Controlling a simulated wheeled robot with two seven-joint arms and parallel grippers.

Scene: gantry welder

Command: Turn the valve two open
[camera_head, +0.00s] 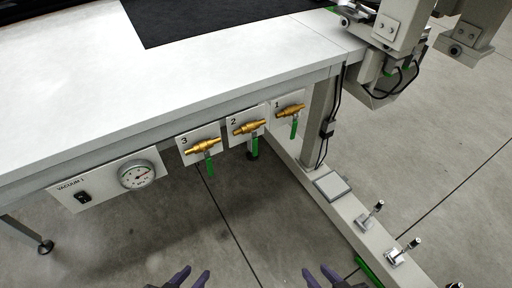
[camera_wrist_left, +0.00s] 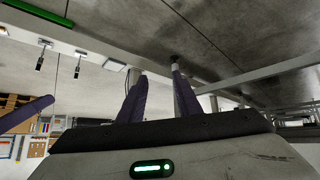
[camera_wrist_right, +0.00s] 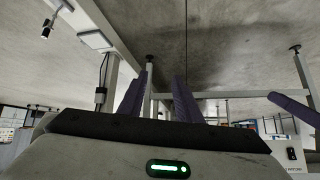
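Valve two (camera_head: 249,127) is a brass valve on a white plate marked 2, under the table's front edge in the head view. Its green handle (camera_head: 253,146) hangs down, and its lower end looks dark. My left gripper (camera_head: 190,274) is low in the head view, below and left of the valve, apart from it. My right gripper (camera_head: 319,272) is low and to the right, also apart from it. Both have purple fingers spread with an empty gap, as the left wrist view (camera_wrist_left: 158,72) and right wrist view (camera_wrist_right: 162,75) show. Neither wrist view clearly shows valve two.
Valve three (camera_head: 203,146) and valve one (camera_head: 290,110) flank valve two closely, with green handles hanging down. A pressure gauge (camera_head: 134,175) and switch (camera_head: 82,197) sit further left. A table leg (camera_head: 320,122) and floor beam (camera_head: 350,212) stand right. Floor between grippers and valves is clear.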

